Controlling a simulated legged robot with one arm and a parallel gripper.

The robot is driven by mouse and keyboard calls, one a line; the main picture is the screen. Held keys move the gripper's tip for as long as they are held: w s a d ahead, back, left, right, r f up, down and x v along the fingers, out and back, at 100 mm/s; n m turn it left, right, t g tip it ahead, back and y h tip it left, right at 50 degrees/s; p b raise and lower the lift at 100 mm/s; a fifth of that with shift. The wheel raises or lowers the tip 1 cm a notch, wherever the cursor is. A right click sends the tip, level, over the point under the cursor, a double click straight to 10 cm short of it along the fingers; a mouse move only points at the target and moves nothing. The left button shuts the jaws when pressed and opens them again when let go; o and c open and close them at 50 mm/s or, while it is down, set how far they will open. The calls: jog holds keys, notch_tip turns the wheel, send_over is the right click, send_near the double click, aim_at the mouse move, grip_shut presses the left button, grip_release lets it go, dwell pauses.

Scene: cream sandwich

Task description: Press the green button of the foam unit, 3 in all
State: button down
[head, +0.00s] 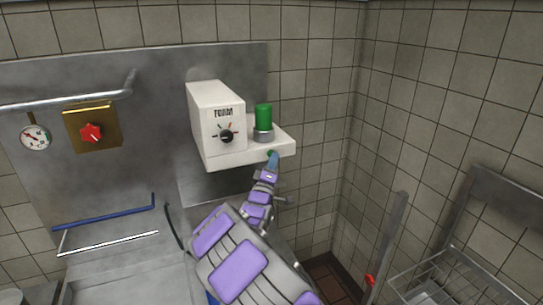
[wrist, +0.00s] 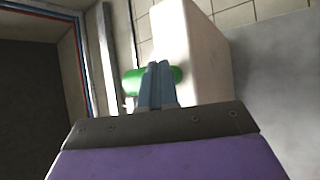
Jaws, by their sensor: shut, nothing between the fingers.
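The foam unit (head: 222,152) is a white box marked FOAM with a black dial, mounted on the steel wall panel. The green button (head: 264,117) is an upright green cylinder on a grey collar, on the unit's ledge at the right. My gripper (head: 272,156) is shut and empty, its fingertips at the front edge of the ledge, below the button in the picture. In the wrist view, the shut fingertips (wrist: 157,68) overlap the green button (wrist: 134,82), with the white unit (wrist: 190,45) behind. I cannot tell whether they touch the button.
A red knob (head: 91,132) on a brass plate and a round gauge (head: 35,138) are on the panel at left. A metal pipe (head: 65,102) runs above them. A wire basket (head: 450,285) stands at lower right. The tiled wall right of the unit is clear.

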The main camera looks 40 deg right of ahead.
dwell(0.5)
jog(key=shift+s+a+r+b, duration=0.1)
jog(key=shift+s+a+b, duration=0.15)
jog(key=shift+s+b, duration=0.35)
jog(key=shift+s, duration=0.2)
jog(key=shift+s+a+b, duration=0.2)
jog(key=shift+s+b, duration=0.15)
jog(key=shift+s, duration=0.45)
jog(key=shift+s+a+b, duration=0.15)
jog(key=shift+s+b, duration=0.2)
jog(key=shift+s, duration=0.45)
jog(key=shift+s+a+b, duration=0.2)
jog(key=shift+s+b, duration=0.15)
jog(key=shift+s, duration=0.45)
